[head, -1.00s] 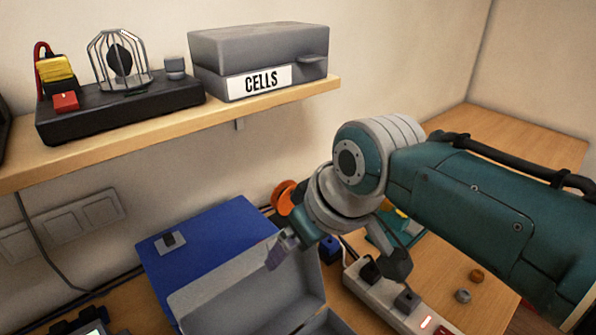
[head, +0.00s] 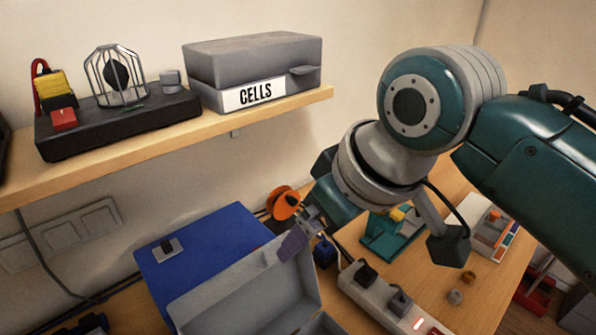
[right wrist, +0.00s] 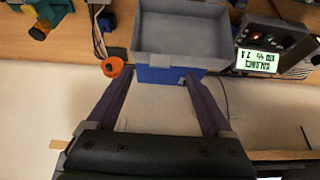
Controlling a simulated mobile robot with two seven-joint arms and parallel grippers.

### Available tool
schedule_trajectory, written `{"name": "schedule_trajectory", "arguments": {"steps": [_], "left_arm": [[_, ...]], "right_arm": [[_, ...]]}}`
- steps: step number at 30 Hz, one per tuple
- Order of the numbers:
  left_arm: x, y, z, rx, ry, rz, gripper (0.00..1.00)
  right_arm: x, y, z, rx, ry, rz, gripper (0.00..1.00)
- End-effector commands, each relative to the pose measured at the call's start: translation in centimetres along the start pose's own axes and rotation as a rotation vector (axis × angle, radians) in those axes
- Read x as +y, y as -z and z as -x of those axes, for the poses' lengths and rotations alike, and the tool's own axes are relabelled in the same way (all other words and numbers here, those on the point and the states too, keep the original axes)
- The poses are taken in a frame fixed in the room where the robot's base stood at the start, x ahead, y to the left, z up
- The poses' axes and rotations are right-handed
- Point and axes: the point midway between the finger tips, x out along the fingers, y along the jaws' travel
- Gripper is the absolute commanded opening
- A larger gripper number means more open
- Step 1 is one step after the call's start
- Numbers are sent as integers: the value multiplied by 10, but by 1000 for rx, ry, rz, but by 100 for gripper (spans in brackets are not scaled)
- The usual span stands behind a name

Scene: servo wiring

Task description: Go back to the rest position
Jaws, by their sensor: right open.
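My right gripper (head: 300,236) is in the head view above the right edge of the open grey-lined blue box. In the right wrist view its two purple fingers (right wrist: 160,108) stand wide apart with nothing between them. The blue box (head: 205,250) with its grey tray (head: 245,285) lies on the bench below; the grey tray also shows in the right wrist view (right wrist: 182,38). My left gripper is not in either view.
A shelf (head: 150,150) holds a grey CELLS box (head: 255,70) and a black base with a wire cage (head: 120,78). A power strip (head: 385,300), an orange spool (head: 283,203) and a teal device (head: 385,240) are on the bench. A display unit (right wrist: 258,60) is beside the tray.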

Motion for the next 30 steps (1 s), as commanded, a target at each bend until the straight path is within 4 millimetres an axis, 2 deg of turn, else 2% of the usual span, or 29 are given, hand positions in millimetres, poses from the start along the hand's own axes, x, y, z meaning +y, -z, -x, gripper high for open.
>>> {"name": "schedule_trajectory", "arguments": {"steps": [4, 8, 12, 15, 24, 26, 27, 30], "left_arm": [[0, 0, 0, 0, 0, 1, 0], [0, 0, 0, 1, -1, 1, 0], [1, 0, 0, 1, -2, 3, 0], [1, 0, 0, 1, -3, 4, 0], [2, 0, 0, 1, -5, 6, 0], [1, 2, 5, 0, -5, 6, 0], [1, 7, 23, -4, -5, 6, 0], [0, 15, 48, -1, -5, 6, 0]], "right_arm": [[-6, -13, 0, -3, 8, -19, 85], [-20, -53, 5, -15, 16, -88, 85], [-27, -114, 26, -46, -17, -203, 85], [-28, -150, 44, -73, -56, -269, 85], [-24, -230, 103, -161, -188, -402, 85], [-23, -239, 119, -177, -215, -420, 85], [-22, -226, 134, -170, -211, -417, 85], [-22, -214, 156, -170, -210, -415, 85]]}}
